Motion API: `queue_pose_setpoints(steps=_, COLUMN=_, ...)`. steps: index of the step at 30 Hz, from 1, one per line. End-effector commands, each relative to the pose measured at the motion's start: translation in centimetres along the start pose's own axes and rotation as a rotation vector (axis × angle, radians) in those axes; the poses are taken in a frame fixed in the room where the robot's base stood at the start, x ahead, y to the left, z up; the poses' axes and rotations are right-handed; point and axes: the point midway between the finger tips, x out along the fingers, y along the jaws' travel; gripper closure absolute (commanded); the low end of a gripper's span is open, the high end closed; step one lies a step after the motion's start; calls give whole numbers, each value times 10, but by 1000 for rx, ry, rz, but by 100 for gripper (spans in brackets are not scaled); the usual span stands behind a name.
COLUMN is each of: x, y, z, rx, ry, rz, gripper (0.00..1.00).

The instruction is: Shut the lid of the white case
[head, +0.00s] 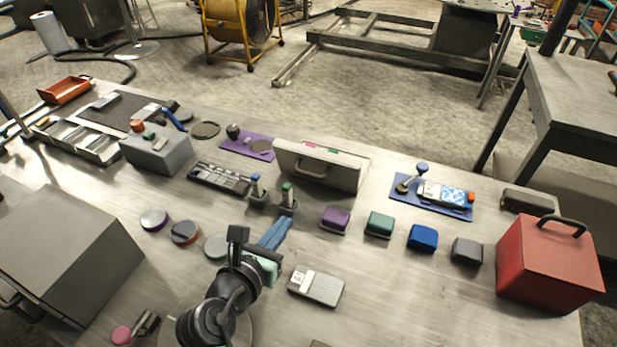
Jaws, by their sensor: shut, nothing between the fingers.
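The white case (318,172) stands near the back edge of the bench, in the middle of the head view. A pale panel with a grey handle faces me. Small pink and green pieces show along its top edge. Its hinge and most of its inside are hidden, so I cannot tell the lid's exact angle. My gripper (275,233) is at the end of my arm, nearer to me and left of the case. It is shut and empty, and apart from the case.
Two upright levers (287,197) stand between my gripper and the case. Purple (335,220), green, blue and grey blocks line the bench front right of it. A red box (548,262) stands far right, a grey box (65,250) left.

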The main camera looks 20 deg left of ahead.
Motion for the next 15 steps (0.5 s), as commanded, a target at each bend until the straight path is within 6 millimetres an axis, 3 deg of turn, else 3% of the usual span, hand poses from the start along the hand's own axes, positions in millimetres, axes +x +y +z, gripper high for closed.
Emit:
queue_pose_setpoints(steps=13, x=86, y=0, z=1, rx=6, ry=-1, rz=-1, gripper=100)
queue_pose_setpoints(steps=15, x=94, y=0, z=11, rx=8, ry=-3, rz=0, gripper=100)
